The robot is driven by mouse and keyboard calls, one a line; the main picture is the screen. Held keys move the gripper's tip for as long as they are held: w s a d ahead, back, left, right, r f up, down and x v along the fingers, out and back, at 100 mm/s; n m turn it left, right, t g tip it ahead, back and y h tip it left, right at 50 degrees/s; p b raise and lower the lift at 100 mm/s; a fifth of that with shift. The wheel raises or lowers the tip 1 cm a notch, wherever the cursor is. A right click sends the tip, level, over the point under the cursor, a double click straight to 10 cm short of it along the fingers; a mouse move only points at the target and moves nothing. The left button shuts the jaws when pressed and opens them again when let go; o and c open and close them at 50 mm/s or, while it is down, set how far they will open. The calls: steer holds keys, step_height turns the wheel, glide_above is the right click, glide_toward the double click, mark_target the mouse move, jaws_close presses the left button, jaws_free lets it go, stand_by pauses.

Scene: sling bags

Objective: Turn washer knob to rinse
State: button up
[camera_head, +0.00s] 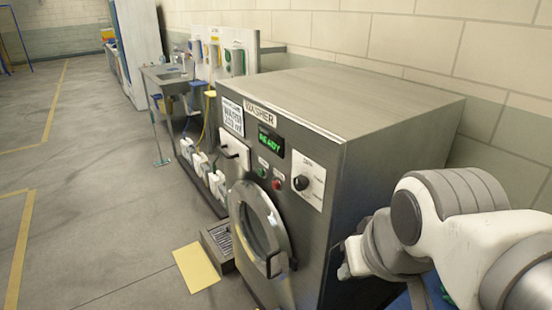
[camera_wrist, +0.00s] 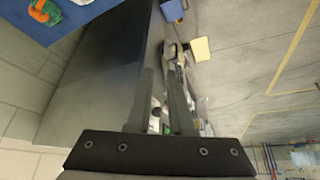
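The steel washer (camera_head: 335,240) stands against the wall, its front facing left. Its round black knob (camera_head: 302,182) sits on a white dial plate (camera_head: 309,180) at the upper right of the front. The dial's markings are too small to read. A green display (camera_head: 270,141) reads READY. My arm is at the right in the head view, beside the washer's near side; the fingers cannot be made out there. In the wrist view, my gripper (camera_wrist: 164,75) shows two fingers with a gap between them, apparently empty. The washer's side (camera_wrist: 100,75) fills the left of that view.
The round door (camera_head: 262,232) has a handle on the front. A green and a red button sit left of the knob. A blue surface (camera_wrist: 55,18) bears orange and green items. Open floor lies left.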

mark_target(297, 185)
steer(key=shift+o, duration=1.2)
steer(key=shift+w+f+n, duration=0.2)
steer(key=shift+w+n, duration=0.1)
steer(key=shift+w, duration=0.05)
steer(key=o, duration=0.7)
steer(key=w+f+n+g, duration=0.1)
steer(key=w, duration=0.1)
steer(key=w+f+n+g+y, duration=0.1)
steer(key=f+n, duration=0.1)
steer(key=shift+w+a+b, duration=0.15)
steer(key=shift+w+b, duration=0.15)
steer(key=shift+w, duration=0.1)
steer(key=shift+c, duration=0.2)
steer(key=w+f+n+g+h+b, duration=0.2)
steer(key=w+f+n+g+h, duration=0.3)
steer(key=w+f+n+h, duration=0.7)
steer(key=w+a+r+n+t+h+b, duration=0.1)
steer(key=w+a+r+n+t+h, duration=0.15)
steer(key=w+a+n+t, duration=0.45)
steer(key=w+a+r+n+t+h, duration=0.2)
steer(key=w+a+r+n+t, duration=0.1)
steer(key=a+n, duration=0.75)
steer(key=x, duration=0.5)
steer(key=p+x, duration=0.1)
steer(key=x, duration=1)
steer(key=shift+w+d+r, duration=0.1)
steer(key=shift+w+r, duration=0.15)
steer(key=shift+w, duration=0.15)
